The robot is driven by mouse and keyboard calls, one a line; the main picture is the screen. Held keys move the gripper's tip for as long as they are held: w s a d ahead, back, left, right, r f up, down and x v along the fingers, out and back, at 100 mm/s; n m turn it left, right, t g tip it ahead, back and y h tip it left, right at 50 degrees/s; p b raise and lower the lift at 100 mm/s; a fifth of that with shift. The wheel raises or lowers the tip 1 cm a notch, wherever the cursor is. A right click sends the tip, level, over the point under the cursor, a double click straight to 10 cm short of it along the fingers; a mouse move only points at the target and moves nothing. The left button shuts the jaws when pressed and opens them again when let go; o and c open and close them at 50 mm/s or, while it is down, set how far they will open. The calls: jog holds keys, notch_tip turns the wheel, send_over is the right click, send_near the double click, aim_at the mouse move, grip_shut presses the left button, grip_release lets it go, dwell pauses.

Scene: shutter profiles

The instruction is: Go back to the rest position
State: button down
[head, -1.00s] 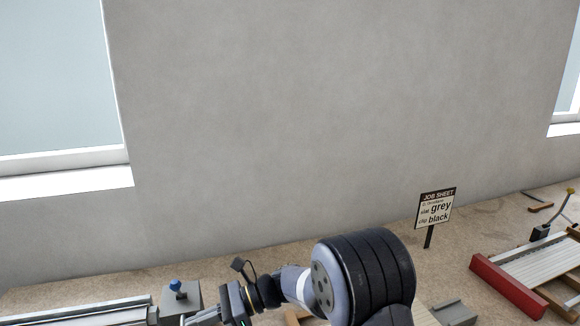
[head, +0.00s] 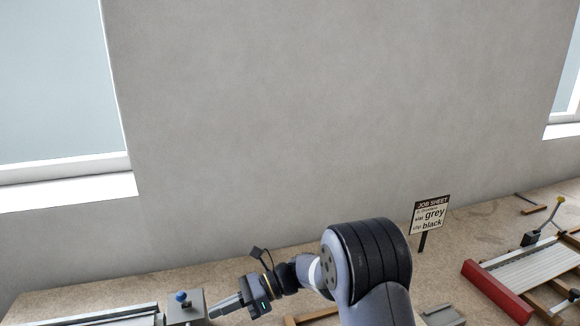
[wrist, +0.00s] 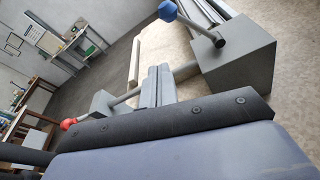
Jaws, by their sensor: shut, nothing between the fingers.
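My gripper (head: 220,309) is in the lower left of the head view, pointing left, with its fingers together and nothing held. In the wrist view its two grey fingers (wrist: 158,84) lie side by side. Its tips are just right of a grey block (head: 190,308) with a blue knob (head: 181,296), with a small gap between them. The block (wrist: 236,66) and blue knob (wrist: 167,11) also show in the wrist view. My arm hides part of the bench behind it.
A job sheet sign (head: 429,214) stands on the bench (head: 100,283), reading grey slat and black clip. A rack with a red end bar (head: 497,290) is at the right. A red knob (wrist: 68,124) shows in the wrist view. The wall (head: 280,120) is behind.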

jog(key=w+d+b, duration=0.2)
jog(key=w+d, duration=0.2)
jog(key=d, duration=0.2)
jog(key=s+a+p, duration=0.3)
jog(key=s+a, duration=0.2)
jog(key=a, duration=0.2)
notch_tip(320, 180, down, 9)
jog(key=a+n+t+b, duration=0.1)
jog(key=n+b, duration=0.1)
jog(key=b, duration=0.9)
jog(key=v, duration=0.9)
jog(key=shift+s+b, duration=0.25)
jog(key=shift+b, duration=0.1)
jog(key=shift+d, duration=0.15)
